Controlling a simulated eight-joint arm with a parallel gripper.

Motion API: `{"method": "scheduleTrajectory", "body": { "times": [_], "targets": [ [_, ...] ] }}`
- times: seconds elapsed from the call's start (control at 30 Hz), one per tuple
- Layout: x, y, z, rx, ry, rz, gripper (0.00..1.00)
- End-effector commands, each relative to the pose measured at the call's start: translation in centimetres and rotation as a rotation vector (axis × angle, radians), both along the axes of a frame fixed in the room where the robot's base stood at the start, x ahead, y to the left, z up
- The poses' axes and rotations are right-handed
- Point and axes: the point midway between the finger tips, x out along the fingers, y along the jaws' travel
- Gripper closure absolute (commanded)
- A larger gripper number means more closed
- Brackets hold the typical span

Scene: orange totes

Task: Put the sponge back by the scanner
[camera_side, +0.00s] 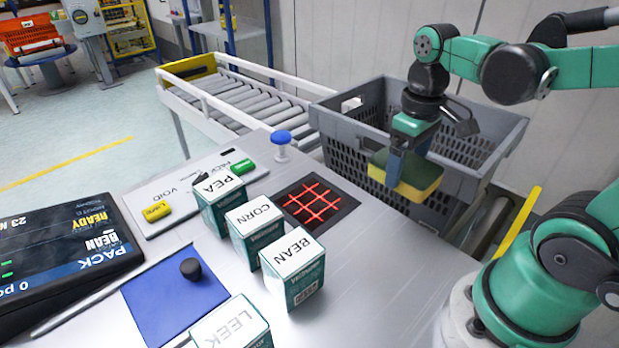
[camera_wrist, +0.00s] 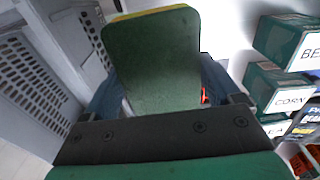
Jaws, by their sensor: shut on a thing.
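The sponge (camera_side: 408,176), yellow with a dark green side, is held in my gripper (camera_side: 405,165) in the side view. It hangs in front of the grey crate, above the table's right edge. In the wrist view the sponge (camera_wrist: 152,60) fills the upper middle, green face toward the camera, with the fingers (camera_wrist: 155,100) on either side of it. The scanner (camera_side: 316,202) is a dark square with a glowing red grid set in the table, left of the sponge. In the wrist view only a sliver of red shows beside the sponge.
Boxes marked PEA (camera_side: 221,208), CORN (camera_side: 256,235), BEAN (camera_side: 294,272) and LEEK (camera_side: 232,325) stand left of and in front of the scanner. A blue-topped knob (camera_side: 281,140) stands behind it. The grey crate (camera_side: 470,150) is behind my gripper. The table right of BEAN is clear.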

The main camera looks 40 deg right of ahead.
Motion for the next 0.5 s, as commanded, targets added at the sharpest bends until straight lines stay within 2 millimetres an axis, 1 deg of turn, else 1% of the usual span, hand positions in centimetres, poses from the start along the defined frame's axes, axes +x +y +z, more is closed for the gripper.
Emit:
{"method": "scheduleTrajectory", "body": {
  "times": [0.1, 0.3, 0.4, 0.5],
  "targets": [
    [0.1, 0.0, -2.1, 0.000, 0.000, 0.000, 0.58],
    [0.1, 0.0, -5.2, 0.000, 0.000, 0.000, 0.58],
    [0.2, 0.0, -6.3, 0.000, 0.000, 0.000, 0.58],
    [0.1, 0.0, -6.9, 0.000, 0.000, 0.000, 0.58]
  ]
}}
